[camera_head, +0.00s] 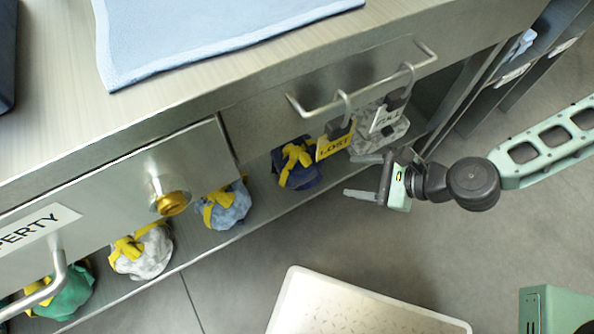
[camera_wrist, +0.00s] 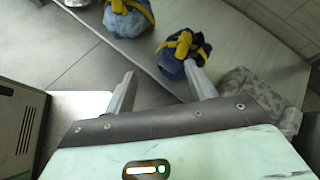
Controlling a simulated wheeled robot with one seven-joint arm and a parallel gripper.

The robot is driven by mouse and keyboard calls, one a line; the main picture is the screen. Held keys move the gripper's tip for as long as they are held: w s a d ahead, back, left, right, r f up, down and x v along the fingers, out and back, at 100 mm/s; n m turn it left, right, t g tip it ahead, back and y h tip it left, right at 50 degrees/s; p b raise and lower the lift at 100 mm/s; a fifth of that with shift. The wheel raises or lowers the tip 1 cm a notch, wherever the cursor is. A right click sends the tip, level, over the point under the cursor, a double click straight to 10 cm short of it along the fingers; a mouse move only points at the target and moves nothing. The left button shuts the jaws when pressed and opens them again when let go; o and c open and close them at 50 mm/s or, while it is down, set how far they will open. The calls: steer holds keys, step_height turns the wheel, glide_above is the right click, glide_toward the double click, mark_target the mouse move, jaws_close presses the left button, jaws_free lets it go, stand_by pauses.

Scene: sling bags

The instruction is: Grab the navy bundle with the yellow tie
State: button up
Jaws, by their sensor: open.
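The navy bundle (camera_head: 297,170) with its yellow tie (camera_head: 296,153) sits on the low shelf under the counter, in the middle of a row of bundles. It also shows in the wrist view (camera_wrist: 175,66), at the far end of one finger. My gripper (camera_head: 366,175) is open and empty, to the right of the navy bundle in the head view. In the wrist view my two fingers (camera_wrist: 160,88) are spread apart, and the tip of the right one overlaps the lower edge of the bundle. I cannot tell whether it touches.
A light blue bundle (camera_head: 226,207), a white one (camera_head: 142,250) and a green one (camera_head: 68,290) lie left along the shelf. A grey patterned bundle (camera_head: 380,135) lies right. Tags (camera_head: 335,142) hang from a rail (camera_head: 365,85) above. A pale tray (camera_head: 350,308) stands below; grey floor is clear between.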

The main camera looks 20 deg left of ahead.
step_height(320, 180, down, 6)
steer(key=w+a+r+m+t+y+b, duration=0.1)
steer(key=w+a+m+t+y+b, duration=0.1)
steer(key=m+t+b, duration=0.3)
steer(key=m+g+b, duration=0.2)
steer(key=b, duration=0.1)
glide_toward(298, 151)
steer(key=x, duration=0.4)
steer(key=shift+s+a+f, duration=0.15)
steer(key=shift+b+x, duration=1.2)
steer(key=shift+x, duration=1.85)
jaws_close()
